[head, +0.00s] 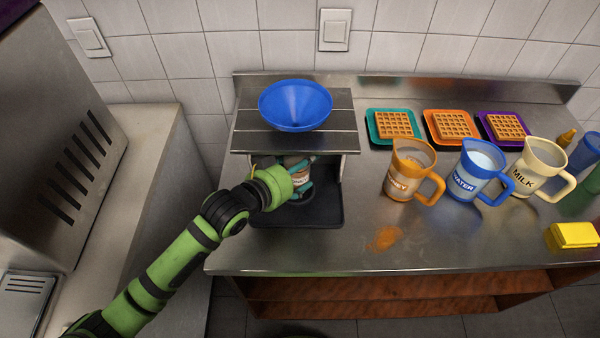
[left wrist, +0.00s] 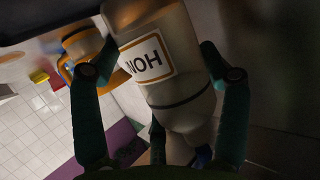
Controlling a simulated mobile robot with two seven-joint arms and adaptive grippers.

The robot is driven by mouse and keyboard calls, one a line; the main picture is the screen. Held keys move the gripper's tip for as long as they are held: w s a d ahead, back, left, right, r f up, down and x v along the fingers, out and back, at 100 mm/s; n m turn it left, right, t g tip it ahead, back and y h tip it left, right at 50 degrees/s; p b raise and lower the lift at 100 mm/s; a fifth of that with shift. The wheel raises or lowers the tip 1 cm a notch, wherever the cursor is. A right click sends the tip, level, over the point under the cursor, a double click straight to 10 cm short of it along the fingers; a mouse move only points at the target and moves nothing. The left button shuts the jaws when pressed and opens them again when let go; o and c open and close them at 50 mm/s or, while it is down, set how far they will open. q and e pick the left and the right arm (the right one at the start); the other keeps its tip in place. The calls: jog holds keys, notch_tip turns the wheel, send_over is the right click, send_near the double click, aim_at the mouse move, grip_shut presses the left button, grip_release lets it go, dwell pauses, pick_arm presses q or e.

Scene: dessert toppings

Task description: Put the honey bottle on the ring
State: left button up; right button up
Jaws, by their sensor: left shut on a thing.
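The honey bottle (head: 297,178) is in my left gripper (head: 303,184), under the metal stand (head: 295,142) with the blue funnel. In the left wrist view the bottle (left wrist: 186,95) is pale, with a white, orange-edged label reading part of "HONEY". Teal fingers of the left gripper (left wrist: 158,50) are on both sides of it, shut on it. A dark round shape on the black mat (head: 325,208) just below the bottle may be the ring (head: 297,213); the arm and bottle partly hide it. I cannot tell whether the bottle touches it. My right gripper is not in view.
The blue funnel (head: 296,104) sits on the stand's top. Right of the stand are a honey jug (head: 402,172), a water jug (head: 474,172) and a milk jug (head: 530,170). Waffles on coloured plates lie behind. An orange-brown spill (head: 384,238) and a yellow sponge (head: 572,235) are nearer the front.

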aim_at(300, 178)
pick_arm(q)
notch_tip(300, 178, down, 3)
jog(key=shift+p, duration=0.35)
jog(key=shift+f, duration=0.1)
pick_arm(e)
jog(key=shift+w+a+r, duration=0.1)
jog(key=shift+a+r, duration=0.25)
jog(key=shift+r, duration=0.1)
pick_arm(q)
jog(key=shift+f, duration=0.15)
jog(key=o, duration=1.3)
jog(key=shift+s+a, duration=0.1)
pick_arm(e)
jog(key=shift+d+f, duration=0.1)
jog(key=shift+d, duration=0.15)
